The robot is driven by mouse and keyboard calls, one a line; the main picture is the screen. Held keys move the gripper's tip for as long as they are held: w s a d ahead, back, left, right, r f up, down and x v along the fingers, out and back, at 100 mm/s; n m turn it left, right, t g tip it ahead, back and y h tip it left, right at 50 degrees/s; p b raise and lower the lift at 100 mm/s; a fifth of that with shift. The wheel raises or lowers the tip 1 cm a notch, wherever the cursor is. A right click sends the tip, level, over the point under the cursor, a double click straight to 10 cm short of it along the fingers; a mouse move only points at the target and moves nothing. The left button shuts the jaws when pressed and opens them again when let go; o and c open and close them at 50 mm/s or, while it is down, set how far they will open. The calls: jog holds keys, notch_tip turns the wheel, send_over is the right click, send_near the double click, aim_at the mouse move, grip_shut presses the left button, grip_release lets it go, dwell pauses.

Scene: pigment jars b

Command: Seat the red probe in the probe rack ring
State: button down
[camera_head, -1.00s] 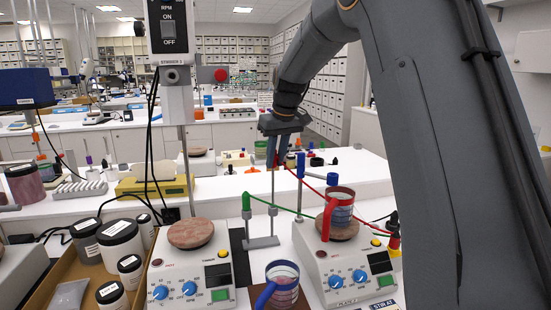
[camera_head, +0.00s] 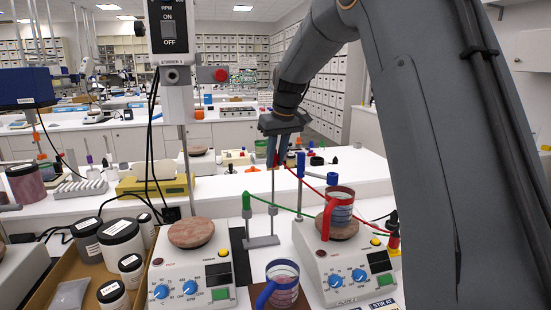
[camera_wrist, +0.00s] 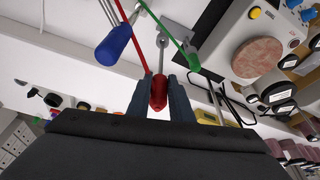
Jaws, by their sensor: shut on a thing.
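My gripper (camera_head: 278,162) is shut on the red probe (camera_wrist: 158,92), holding its red handle upright above the probe rack. In the head view, the fingers hide most of the red probe (camera_head: 277,158). A thin metal shaft runs down below it to the rack's middle ring (camera_head: 272,210), also seen in the wrist view (camera_wrist: 165,41). I cannot tell whether the tip is inside the ring or just above it. The green probe (camera_head: 246,202) stands at the rack's left and the blue probe (camera_head: 300,167) at its right. The rack base (camera_head: 262,242) rests on the bench.
Two stirrers with round brown tops (camera_head: 190,235) flank the rack. A red-handled beaker (camera_head: 340,207) stands on the right one; a blue-handled beaker (camera_head: 283,283) stands in front. Red and green cables trail right. A box of jars (camera_head: 120,238) is at left.

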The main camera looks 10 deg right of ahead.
notch_tip(320, 180, down, 6)
jog(key=b, duration=0.2)
jog(key=shift+f+b, duration=0.25)
jog(key=shift+b, duration=0.1)
dwell(2.7)
jog(key=c, duration=1.5)
grip_release()
jog(key=shift+r, duration=0.1)
jog(key=shift+b+v, duration=1.15)
jog(key=shift+v, duration=2.7)
jog(key=shift+s, duration=0.1)
